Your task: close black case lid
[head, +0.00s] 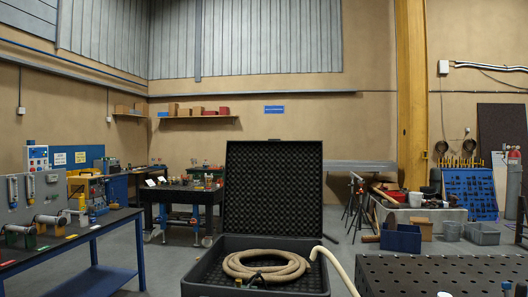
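A black case (198,274) stands open at the bottom centre of the head view. Its lid (273,190) stands upright at the back, with dark egg-crate foam facing me. A coiled beige hose (240,268) lies inside the case. A beige hose length (335,268) arches over the case's right wall and runs down out of the frame. A small fitting shows near the front of the coil. Neither of my grippers is in view.
A black perforated table (440,272) stands close on the right. A workbench with a blue frame (70,250) stands on the left. Behind the case are a dark worktable (180,195), a blue bin (400,238) and grey bins (482,234). Floor shows between the left bench and the case.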

